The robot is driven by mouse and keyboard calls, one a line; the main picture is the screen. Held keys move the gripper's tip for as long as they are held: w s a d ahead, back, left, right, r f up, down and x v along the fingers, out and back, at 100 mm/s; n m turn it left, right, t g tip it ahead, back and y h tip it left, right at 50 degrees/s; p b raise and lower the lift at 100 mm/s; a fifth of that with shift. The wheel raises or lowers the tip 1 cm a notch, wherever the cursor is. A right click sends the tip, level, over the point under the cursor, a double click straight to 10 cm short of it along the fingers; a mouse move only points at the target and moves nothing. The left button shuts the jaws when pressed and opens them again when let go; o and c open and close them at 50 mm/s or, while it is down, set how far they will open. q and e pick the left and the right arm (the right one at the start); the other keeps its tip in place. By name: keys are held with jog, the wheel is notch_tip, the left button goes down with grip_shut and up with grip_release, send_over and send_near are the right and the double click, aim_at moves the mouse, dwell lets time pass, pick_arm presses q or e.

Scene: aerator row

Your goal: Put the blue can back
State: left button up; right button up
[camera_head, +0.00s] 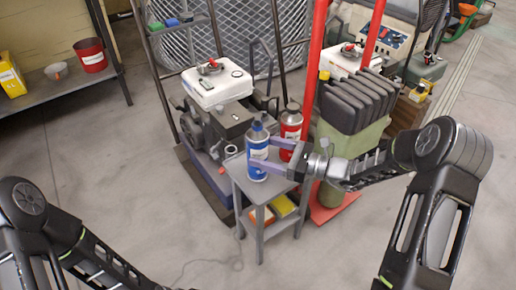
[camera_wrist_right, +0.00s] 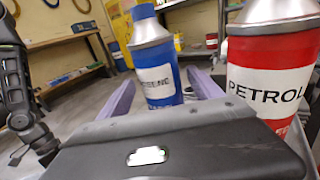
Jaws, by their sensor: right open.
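The blue can (camera_head: 257,152) stands upright on a small grey side table (camera_head: 270,180). It has a white label and a grey cone top. My right gripper (camera_head: 259,151) is open, reaching in from the right, with its two purple fingers on either side of the blue can. In the right wrist view the blue can (camera_wrist_right: 153,58) shows between the spread fingers (camera_wrist_right: 160,95); whether they touch it I cannot tell. My left arm comes in at lower left in the head view, and its gripper is not visible.
A red can (camera_head: 291,122) labelled PETROL stands close behind the blue can, beside the gripper in the wrist view (camera_wrist_right: 270,60). Yellow and red items lie on the table's lower shelf. Engine machines and a green bin (camera_head: 345,150) crowd around; a shelf (camera_head: 60,85) stands left.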

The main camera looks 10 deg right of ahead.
jog(key=p+v, duration=0.1)
jog(key=v, duration=0.8)
jog(key=shift+s+d, duration=0.25)
pick_arm(q)
jog(key=shift+s+d+r, duration=0.15)
jog(key=shift+r, duration=0.3)
jog(key=shift+s+d+r, duration=0.1)
jog(key=shift+s+r, duration=0.05)
jog(key=shift+r, duration=0.3)
